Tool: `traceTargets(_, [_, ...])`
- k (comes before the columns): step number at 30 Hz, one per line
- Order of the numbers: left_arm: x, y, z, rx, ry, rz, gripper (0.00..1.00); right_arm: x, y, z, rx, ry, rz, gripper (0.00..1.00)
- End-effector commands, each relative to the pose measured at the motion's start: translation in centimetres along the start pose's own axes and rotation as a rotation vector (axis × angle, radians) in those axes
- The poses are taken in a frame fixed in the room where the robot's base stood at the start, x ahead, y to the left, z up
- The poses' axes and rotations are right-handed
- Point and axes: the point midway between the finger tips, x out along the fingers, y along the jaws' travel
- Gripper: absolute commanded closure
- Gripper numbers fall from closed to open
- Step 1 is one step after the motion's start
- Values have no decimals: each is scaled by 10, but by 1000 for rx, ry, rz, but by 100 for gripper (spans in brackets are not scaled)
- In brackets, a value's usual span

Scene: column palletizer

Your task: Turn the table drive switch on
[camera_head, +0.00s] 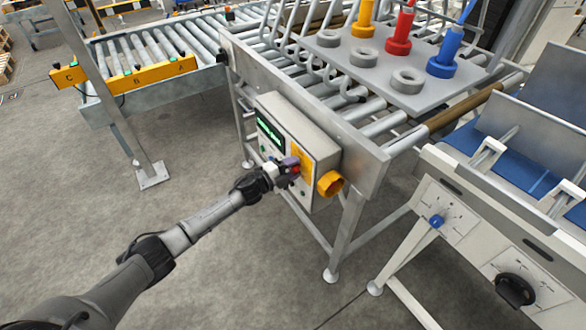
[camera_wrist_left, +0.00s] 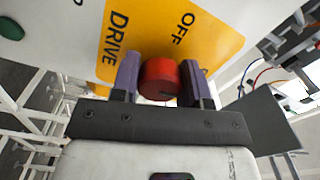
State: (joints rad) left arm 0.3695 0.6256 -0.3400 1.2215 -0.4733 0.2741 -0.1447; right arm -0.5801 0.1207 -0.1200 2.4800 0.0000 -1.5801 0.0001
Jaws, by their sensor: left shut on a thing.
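The table drive switch is a red round knob (camera_wrist_left: 158,78) on a yellow plate (camera_wrist_left: 190,45) printed DRIVE and OFF. The yellow plate also shows in the head view (camera_head: 303,155), on the front of a grey control box (camera_head: 284,116). My left gripper (camera_head: 290,166) reaches the box from the left. In the left wrist view its two purple-grey fingers (camera_wrist_left: 160,80) are shut on the knob, one on each side. The knob's pointer and any ON mark cannot be made out. My right gripper is not in view.
The box has a green display (camera_head: 270,131) and a yellow round part (camera_head: 331,183) at its lower right. A roller table (camera_head: 345,130) stands behind it, with a plate of coloured pegs (camera_head: 395,75). A white console (camera_head: 500,220) stands at the right. Floor at the left is clear.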

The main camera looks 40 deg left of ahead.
Motion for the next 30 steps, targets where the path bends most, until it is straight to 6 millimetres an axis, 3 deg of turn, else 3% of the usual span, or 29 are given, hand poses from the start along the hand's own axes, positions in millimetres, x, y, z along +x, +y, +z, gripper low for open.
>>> traceTargets(21, [0,0,0,67,1,0,82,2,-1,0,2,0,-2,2])
traceTargets(22, [0,0,0,67,1,0,58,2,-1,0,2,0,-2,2])
traceTargets(30, [0,0,0,65,1,0,33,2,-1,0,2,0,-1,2])
